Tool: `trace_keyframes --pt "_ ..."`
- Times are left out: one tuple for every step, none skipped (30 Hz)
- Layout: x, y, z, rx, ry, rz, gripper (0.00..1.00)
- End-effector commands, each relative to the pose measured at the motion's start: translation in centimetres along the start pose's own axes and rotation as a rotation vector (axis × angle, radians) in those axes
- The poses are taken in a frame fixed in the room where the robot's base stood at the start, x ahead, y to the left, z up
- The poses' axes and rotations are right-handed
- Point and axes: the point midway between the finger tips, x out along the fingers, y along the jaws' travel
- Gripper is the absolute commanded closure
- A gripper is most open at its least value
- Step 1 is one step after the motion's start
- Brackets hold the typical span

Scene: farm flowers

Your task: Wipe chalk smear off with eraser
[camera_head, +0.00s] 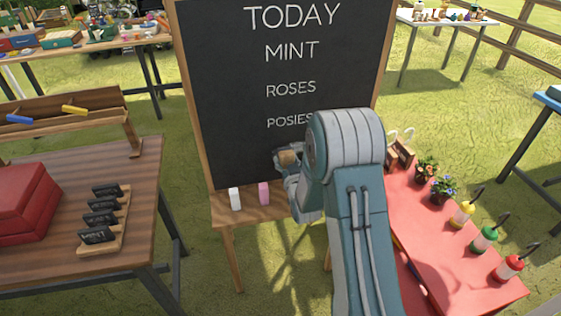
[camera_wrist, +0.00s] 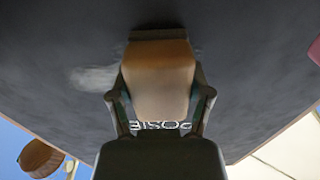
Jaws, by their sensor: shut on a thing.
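The black chalkboard (camera_head: 225,75) stands upright in a wooden frame and carries the white words TODAY, MINT, ROSES and POSIES. My gripper (camera_head: 287,175) is at the board's lower part, shut on a wooden eraser (camera_head: 288,158). In the wrist view the eraser (camera_wrist: 157,80) sits between both fingers, its dark pad toward the board. The pad looks at or very near the surface; I cannot tell if it touches. A whitish chalk smear (camera_wrist: 95,78) shows left of the eraser in the wrist view. In the head view I cannot make it out; my arm covers part of the board.
A white chalk piece (camera_head: 235,199) and a pink one (camera_head: 263,193) stand on the board's ledge. A red table (camera_head: 455,262) with flower pots and coloured bottles is at the right. A wooden table (camera_head: 142,180) with a red box (camera_head: 25,205) and small black signs is at the left.

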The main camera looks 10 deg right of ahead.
Motion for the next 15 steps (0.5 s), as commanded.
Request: trace_keyframes --pt "0.0 0.1 0.0 0.000 0.001 0.000 0.73" --pt "0.0 0.2 0.0 0.000 0.001 0.001 0.73" --pt "0.1 0.5 0.0 0.000 0.001 0.002 0.73" --pt "0.1 0.7 0.0 0.000 0.001 0.002 0.73" --pt "0.1 0.9 0.0 0.000 0.001 0.002 0.73" --pt "0.1 1.1 0.0 0.000 0.000 0.002 0.73" --pt "0.1 1.4 0.0 0.000 0.000 0.002 0.73" --pt "0.1 1.6 0.0 0.000 0.000 0.002 0.73" --pt "0.1 2.0 0.0 -0.001 0.000 0.003 0.73" --pt "0.2 2.2 0.0 -0.001 0.000 0.003 0.73" --pt "0.2 2.4 0.0 -0.001 0.000 0.002 0.73" --pt "0.2 2.7 0.0 -0.001 0.000 0.001 0.73" --pt "0.2 2.9 0.0 -0.001 0.000 0.002 0.73" --pt "0.2 3.2 0.0 0.000 0.000 0.003 0.73" --pt "0.3 3.4 0.0 0.000 0.000 0.002 0.73"
